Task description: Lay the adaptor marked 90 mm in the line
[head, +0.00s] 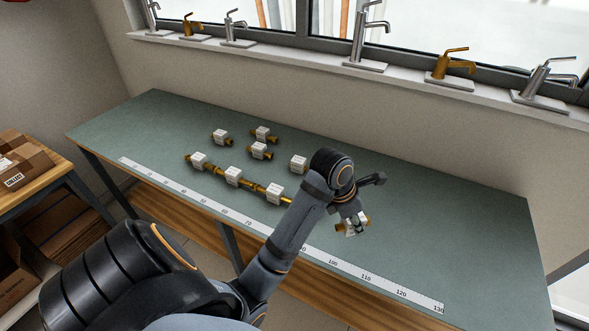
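Three brass adaptors with white label blocks lie end to end in a slanting line on the green bench (455,215): the left one (199,160), the middle one (233,176) and the right one (274,193). My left gripper (356,223) points down over the bench, right of the line. It appears shut on a brass adaptor with a white label (350,230), partly hidden by the fingers. Loose labelled adaptors lie behind the line (221,136), (263,133), (260,150), (299,163). The label markings are too small to read. My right gripper is not in view.
A white ruler strip (384,282) with printed numbers runs along the bench's front edge; my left forearm covers part of it. Cardboard boxes (22,167) sit on a side table at left. The bench's right end is clear.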

